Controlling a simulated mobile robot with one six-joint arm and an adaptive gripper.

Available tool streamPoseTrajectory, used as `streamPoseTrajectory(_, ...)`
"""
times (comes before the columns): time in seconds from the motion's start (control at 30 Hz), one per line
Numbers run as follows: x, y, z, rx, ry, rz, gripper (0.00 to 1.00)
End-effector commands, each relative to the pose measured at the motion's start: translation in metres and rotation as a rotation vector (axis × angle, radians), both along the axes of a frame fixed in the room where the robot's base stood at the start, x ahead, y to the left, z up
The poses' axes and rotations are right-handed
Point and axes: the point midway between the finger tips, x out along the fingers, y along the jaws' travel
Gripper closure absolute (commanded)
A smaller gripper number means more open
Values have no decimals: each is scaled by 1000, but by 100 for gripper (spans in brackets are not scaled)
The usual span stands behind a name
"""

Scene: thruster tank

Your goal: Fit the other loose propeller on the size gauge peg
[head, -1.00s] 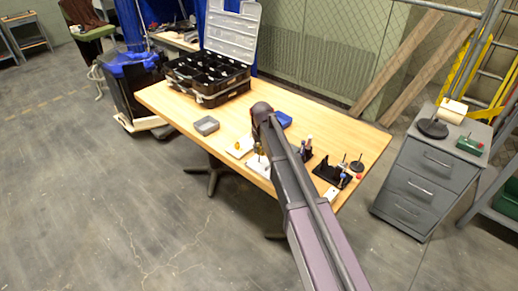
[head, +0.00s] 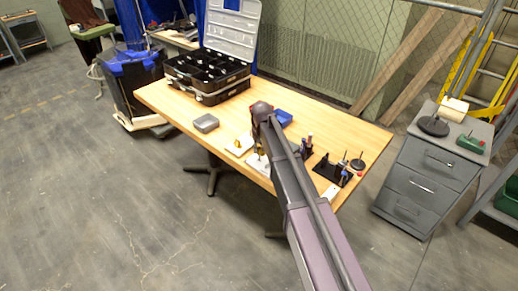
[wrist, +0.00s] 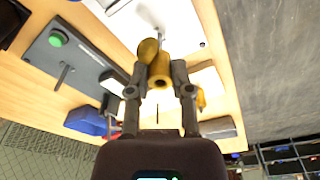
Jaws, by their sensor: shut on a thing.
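My gripper (wrist: 159,90) is shut on a yellow-gold propeller (wrist: 160,68), with its round hub facing the wrist camera. A white plate (wrist: 120,18) lies beyond it at the top of the wrist view; a thin grey post (wrist: 158,30) rises from it, close behind the held propeller in the picture. I cannot tell whether they touch. In the head view my arm hides most of the gripper and the held propeller.
A grey base with a green button (wrist: 57,39) stands at left in the wrist view, near a blue tray (head: 283,118). A small grey box (head: 206,123), a black stand (head: 330,174) and an open black case (head: 207,75) share the table.

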Motion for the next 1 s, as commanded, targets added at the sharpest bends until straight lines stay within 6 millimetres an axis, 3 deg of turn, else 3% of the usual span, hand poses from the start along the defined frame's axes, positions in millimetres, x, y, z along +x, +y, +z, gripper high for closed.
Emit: streamPoseTrajectory(1.0,0,1,-12,0,0,1,100)
